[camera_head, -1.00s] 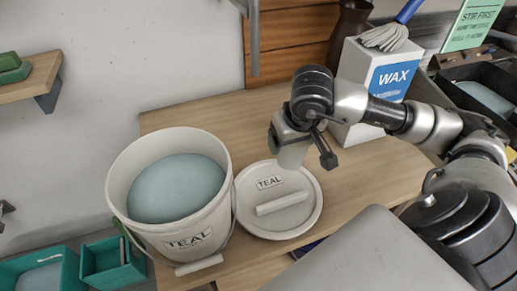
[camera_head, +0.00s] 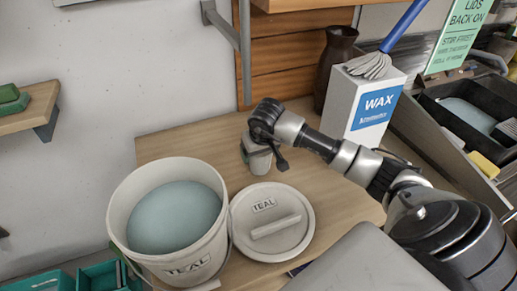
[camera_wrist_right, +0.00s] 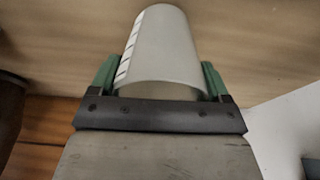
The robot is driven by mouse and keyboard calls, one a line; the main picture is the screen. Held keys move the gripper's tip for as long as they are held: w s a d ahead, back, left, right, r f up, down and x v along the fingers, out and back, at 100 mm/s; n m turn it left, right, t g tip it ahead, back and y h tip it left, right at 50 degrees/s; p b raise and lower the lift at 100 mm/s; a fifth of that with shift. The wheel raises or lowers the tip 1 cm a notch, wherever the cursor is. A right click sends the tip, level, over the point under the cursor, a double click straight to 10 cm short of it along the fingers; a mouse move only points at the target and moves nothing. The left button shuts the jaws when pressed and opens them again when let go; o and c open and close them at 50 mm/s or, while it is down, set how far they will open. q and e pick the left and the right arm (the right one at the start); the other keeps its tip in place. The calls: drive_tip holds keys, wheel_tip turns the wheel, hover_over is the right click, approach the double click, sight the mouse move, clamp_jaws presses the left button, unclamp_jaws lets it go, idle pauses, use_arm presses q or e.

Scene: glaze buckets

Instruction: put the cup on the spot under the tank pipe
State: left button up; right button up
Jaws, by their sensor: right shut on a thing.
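My right gripper (camera_head: 257,152) is shut on a pale grey cup (camera_head: 261,164). It holds the cup over the wooden bench top, behind the TEAL lid. I cannot tell whether the cup touches the bench. A grey vertical pipe (camera_head: 244,55) comes down near the wall, behind and above the gripper. No tank shows, and I cannot make out a marked spot. My left gripper is out of view.
A bucket of teal glaze (camera_head: 125,230) stands at the bench's left, with its TEAL lid (camera_head: 290,240) beside it. A WAX box (camera_head: 345,105) with a blue-handled mop and a brown vase (camera_head: 335,60) stand at the back right. Bare bench top (camera_head: 190,140) lies left of the cup.

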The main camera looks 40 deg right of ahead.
sight(263, 167)
drive_tip(key=shift+w+f, duration=0.1)
drive_tip(key=shift+w, duration=0.05)
drive_tip(key=shift+f+b, duration=0.2)
drive_tip(key=shift+b, duration=0.1)
drive_tip(key=o, duration=0.8)
drive_tip(key=shift+o, duration=0.2)
drive_tip(key=shift+r, duration=0.1)
drive_tip(key=shift+r, duration=0.1)
drive_tip(key=shift+r+p, duration=0.2)
drive_tip(key=shift+p, duration=0.1)
drive_tip(key=b+v, duration=0.1)
drive_tip(key=v, duration=1)
drive_tip(key=shift+s+r+b, duration=0.3)
drive_tip(key=shift+r+b, duration=0.05)
